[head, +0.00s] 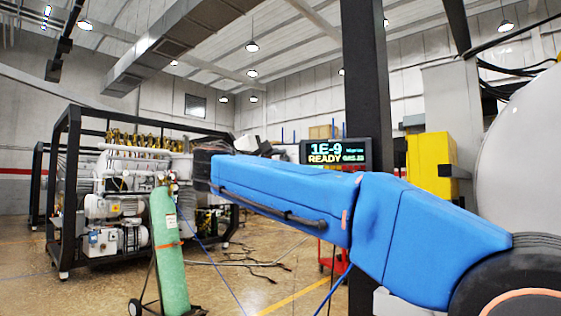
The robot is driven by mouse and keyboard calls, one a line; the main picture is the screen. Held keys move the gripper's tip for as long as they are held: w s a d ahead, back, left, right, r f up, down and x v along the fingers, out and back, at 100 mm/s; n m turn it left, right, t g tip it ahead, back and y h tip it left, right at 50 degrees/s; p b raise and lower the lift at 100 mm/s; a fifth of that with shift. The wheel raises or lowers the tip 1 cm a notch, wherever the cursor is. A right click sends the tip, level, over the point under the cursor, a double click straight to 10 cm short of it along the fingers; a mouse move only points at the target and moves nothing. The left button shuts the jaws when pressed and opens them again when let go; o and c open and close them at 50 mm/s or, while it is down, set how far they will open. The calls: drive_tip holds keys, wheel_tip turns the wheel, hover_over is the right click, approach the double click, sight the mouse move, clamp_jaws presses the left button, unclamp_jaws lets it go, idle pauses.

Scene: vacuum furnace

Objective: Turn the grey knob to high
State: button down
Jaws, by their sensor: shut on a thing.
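The grey knob cannot be made out in the head view. My blue arm crosses the picture from lower right to centre left and covers part of the scene behind it. My gripper cannot be made out, so neither its jaws nor its contact with the knob can be seen. A display (336,152) above my arm reads "1E-9" and "READY".
A green gas cylinder (169,250) stands on a wheeled cart at the left. Behind it is a black-framed pump rack (68,190). A dark column (364,70) rises behind my arm. A yellow box (428,164) is at right. Cables lie on the floor.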

drive_tip(key=shift+r+m+g+y, duration=0.15)
drive_tip(key=shift+m+g+y, duration=0.4)
drive_tip(key=shift+m, duration=1.45)
drive_tip(key=shift+r+m+g+y, duration=0.15)
drive_tip(key=shift+m+g, duration=0.8)
drive_tip(key=shift+m, duration=1.05)
drive_tip(key=c, duration=1.5)
unclamp_jaws()
drive_tip(key=v, duration=1.7)
drive_tip(key=shift+s+a+r, duration=0.1)
drive_tip(key=shift+s, duration=0.05)
